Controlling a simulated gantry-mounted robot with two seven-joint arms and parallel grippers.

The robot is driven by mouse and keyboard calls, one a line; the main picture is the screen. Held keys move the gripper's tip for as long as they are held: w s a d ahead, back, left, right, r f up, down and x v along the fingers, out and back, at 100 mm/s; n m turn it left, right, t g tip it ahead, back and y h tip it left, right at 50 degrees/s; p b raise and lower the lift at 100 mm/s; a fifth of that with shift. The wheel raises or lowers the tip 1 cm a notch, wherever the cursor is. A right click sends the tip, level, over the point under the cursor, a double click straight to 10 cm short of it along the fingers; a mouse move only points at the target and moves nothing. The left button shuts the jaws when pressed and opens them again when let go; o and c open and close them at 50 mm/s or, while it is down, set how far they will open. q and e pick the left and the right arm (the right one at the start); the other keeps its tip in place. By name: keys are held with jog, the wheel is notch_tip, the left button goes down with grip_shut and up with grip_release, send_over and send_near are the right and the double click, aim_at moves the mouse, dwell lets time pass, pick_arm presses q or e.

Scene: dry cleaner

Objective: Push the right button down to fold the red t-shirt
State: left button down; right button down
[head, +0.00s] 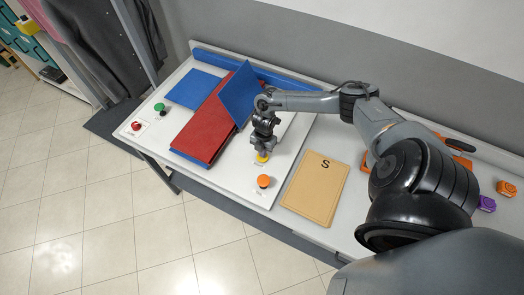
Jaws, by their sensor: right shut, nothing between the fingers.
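The red t-shirt (205,132) lies as a long, narrow red strip on the blue folding board, on the white table. A left blue panel (190,88) lies flat. A right blue panel (238,97) stands tilted up beside the shirt. My right gripper (263,150) is shut and empty, pointing down right at the yellow button (262,158), which it partly hides. I cannot tell whether they touch. An orange button (264,181) is nearer the front edge. A green button (160,107) and a red button (136,126) are at the left end. My left gripper is out of view.
A tan board marked S (316,188) lies right of the buttons. Orange (506,188) and purple (487,203) items sit at the far right. Dark clothes (95,45) hang at the upper left. Tiled floor is clear in front.

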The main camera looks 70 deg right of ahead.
jog(key=shift+s+d+f, duration=0.15)
jog(key=shift+s+f, duration=0.1)
jog(key=shift+f, duration=0.3)
jog(key=shift+r, duration=0.1)
jog(key=shift+w+r+p, duration=0.1)
jog(key=shift+r+p, duration=0.45)
notch_tip(320, 180, up, 4)
jog(key=p, duration=0.3)
notch_tip(320, 180, up, 10)
jog(key=shift+w+d+f+b, duration=0.15)
jog(key=shift+d+b, duration=0.15)
jog(key=shift+b, duration=0.1)
